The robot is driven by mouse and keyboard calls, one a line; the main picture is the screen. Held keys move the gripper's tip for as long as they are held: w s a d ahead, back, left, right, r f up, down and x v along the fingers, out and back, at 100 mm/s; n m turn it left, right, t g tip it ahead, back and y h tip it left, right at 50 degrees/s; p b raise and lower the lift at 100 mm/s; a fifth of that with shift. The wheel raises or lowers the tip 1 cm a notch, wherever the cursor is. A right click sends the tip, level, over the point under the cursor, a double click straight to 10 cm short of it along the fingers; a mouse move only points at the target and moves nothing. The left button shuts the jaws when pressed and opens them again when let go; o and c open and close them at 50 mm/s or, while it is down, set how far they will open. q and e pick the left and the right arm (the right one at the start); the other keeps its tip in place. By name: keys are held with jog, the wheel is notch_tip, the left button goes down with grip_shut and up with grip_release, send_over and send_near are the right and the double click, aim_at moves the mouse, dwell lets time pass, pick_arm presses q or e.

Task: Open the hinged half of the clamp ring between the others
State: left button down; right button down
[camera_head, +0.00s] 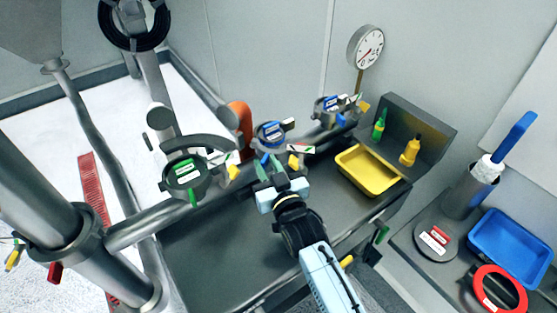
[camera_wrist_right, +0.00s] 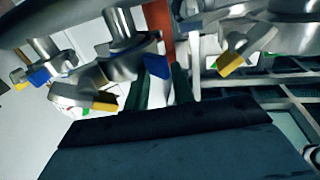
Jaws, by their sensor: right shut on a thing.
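The middle clamp ring (camera_head: 270,133) has a blue label and sits on the horizontal pipe between two others. The left clamp ring (camera_head: 186,178) has a green label, and a dark curved piece (camera_head: 197,144) stands out behind it. The right clamp ring (camera_head: 328,107) has a blue label. My right gripper (camera_head: 269,171) is at the near side of the middle clamp ring, shut on part of it. Which part is hard to tell. The right wrist view shows its dark fingers (camera_wrist_right: 161,85) close beside a blue tab (camera_wrist_right: 157,67). My left gripper is out of view.
A yellow tray (camera_head: 366,172) and green and yellow bottles stand on the dark bench to the right. A blue bin (camera_head: 510,249), a red ring (camera_head: 499,291) and a blue-handled brush (camera_head: 514,137) are farther right. Thick pipes block the left.

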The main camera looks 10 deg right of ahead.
jog(key=shift+a+r, duration=0.35)
jog(key=shift+a, duration=0.55)
jog(key=c, duration=1.5)
grip_release()
jog(key=shift+c, duration=0.2)
jog(key=shift+o, duration=0.2)
jog(key=shift+s+a, duration=0.1)
jog(key=shift+a, duration=0.05)
jog(key=shift+s, duration=0.1)
jog(key=v, duration=1.3)
jog(key=shift+s+d+f, duration=0.25)
jog(key=shift+d+f, duration=0.05)
jog(key=shift+d, duration=0.05)
